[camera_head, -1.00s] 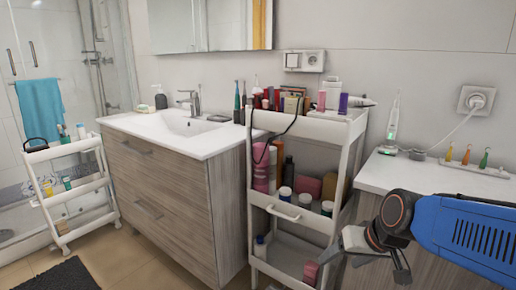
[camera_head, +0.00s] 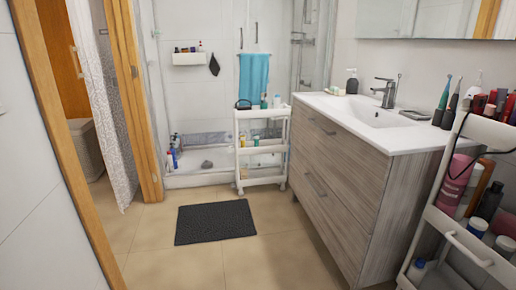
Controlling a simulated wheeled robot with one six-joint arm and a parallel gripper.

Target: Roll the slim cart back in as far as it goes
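A slim white cosmetics cart (camera_head: 444,217) stands at the right edge, beside the right side of the wooden vanity, partly cut off by the frame. Its shelves hold bottles, jars and a pink container (camera_head: 455,178). A white bar handle (camera_head: 468,247) shows on its front, with nothing touching it. A second slim white cart (camera_head: 262,149) stands farther back, by the shower and near the vanity's far left corner, with a few bottles on it. I cannot tell which cart the task means. My gripper is out of view.
The vanity (camera_head: 340,185) with its white sink top fills the middle right. A dark mat (camera_head: 215,222) lies on the tiled floor left of it. Clear floor lies around the mat. A wooden door frame (camera_head: 70,150) and wall bound the left side; the shower is behind.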

